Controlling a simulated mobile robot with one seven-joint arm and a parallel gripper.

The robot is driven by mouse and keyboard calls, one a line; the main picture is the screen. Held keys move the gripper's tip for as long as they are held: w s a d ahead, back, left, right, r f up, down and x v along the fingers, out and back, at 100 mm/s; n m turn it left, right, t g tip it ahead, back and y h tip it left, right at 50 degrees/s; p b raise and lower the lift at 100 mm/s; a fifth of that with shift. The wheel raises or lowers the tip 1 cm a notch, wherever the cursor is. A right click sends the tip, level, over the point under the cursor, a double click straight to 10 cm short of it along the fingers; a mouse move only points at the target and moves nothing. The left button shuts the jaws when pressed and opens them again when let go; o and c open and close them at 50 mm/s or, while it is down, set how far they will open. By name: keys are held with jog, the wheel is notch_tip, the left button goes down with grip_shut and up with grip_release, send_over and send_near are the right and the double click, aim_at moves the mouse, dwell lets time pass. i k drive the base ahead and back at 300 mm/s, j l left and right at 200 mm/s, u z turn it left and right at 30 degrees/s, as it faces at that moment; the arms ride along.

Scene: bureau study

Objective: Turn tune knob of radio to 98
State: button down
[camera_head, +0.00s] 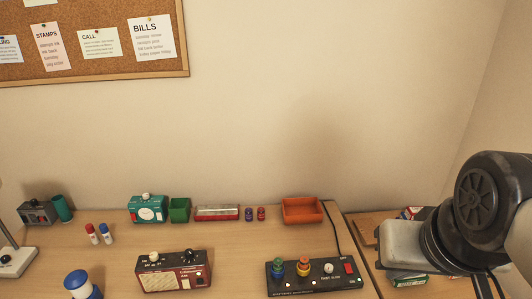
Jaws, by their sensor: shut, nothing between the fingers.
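A red radio (172,280) with a dark top panel stands near the front of the desk, left of the middle. On its top are a white knob (154,257) at the left and a black knob (188,256) at the right. The lettering and scale are too small to read, so I cannot tell which knob is for tuning or where it points. Part of my arm (488,215) fills the right edge, well apart from the radio. My gripper's fingers do not show.
A black panel with colored knobs (316,283) stands right of the radio. Behind are a teal device (148,208), a green box (179,210), a red-and-silver box (217,213) and an orange tray (302,211). Markers and a blue-topped jar (80,283) stand left. Bare desk separates radio and panel.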

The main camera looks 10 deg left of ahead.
aim_at(154, 257)
jog(key=k+u, duration=0.1)
jog(key=u, duration=0.9)
jog(key=k+j+u, duration=0.15)
jog(key=u, duration=0.3)
jog(key=i+j+z, duration=0.25)
jog(key=i+j, duration=0.25)
jog(key=j, duration=0.15)
jog(key=i+j+z, duration=0.15)
jog(key=j, duration=0.2)
jog(key=i, duration=0.05)
